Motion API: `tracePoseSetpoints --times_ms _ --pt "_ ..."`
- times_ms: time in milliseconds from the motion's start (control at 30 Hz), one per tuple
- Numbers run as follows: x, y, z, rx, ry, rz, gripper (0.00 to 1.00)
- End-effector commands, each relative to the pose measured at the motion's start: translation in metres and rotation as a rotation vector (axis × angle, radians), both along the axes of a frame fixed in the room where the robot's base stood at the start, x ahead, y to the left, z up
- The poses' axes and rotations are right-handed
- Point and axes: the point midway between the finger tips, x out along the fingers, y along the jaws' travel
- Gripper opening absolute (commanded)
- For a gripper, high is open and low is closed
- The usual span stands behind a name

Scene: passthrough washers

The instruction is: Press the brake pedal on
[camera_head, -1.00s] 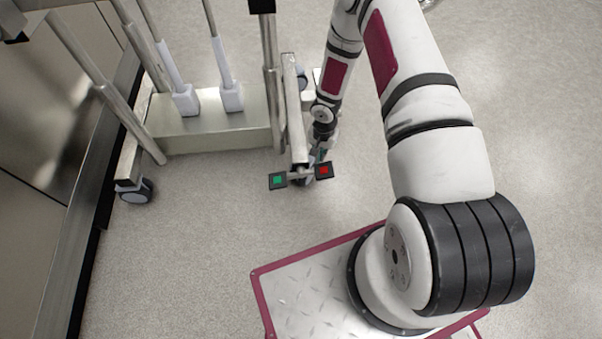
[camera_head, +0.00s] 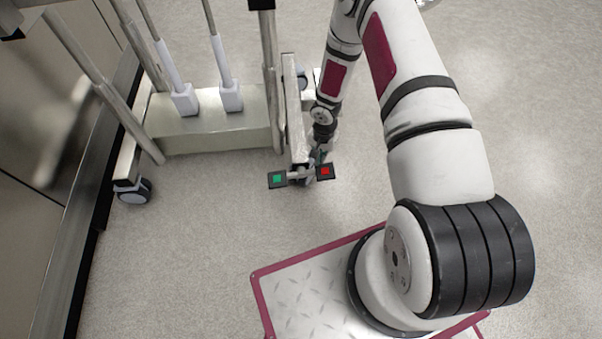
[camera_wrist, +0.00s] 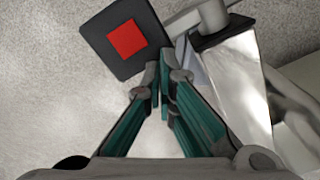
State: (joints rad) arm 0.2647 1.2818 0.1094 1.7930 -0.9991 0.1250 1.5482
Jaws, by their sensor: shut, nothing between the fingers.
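The brake pedal is a black plate with a red square (camera_head: 325,171) at the right end of a short crossbar low on the cart's leg. A matching black plate with a green square (camera_head: 277,180) is at the left end. My gripper (camera_head: 318,157) is just behind the red pedal in the head view, partly hidden by the arm. In the wrist view, the red pedal (camera_wrist: 126,39) is at the upper left, and the shut, empty fingertips of my gripper (camera_wrist: 165,72) lie at its lower right edge. I cannot tell whether they touch it.
A metal cart (camera_head: 220,135) with a flat base, posts and a caster wheel (camera_head: 133,191) stands at the left. The cart's metal leg (camera_wrist: 235,85) runs close beside my fingers in the wrist view. The floor (camera_head: 200,240) in front of the pedals is clear.

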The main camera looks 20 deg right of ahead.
Motion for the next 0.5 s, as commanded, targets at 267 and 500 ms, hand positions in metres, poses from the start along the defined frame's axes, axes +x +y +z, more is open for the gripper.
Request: tracePoseSetpoints --times_ms 267,500 --pt "-0.0008 0.0014 -0.0052 0.002 0.001 0.001 0.0" --pt "-0.0008 0.0013 -0.0083 0.002 0.001 0.002 0.0"
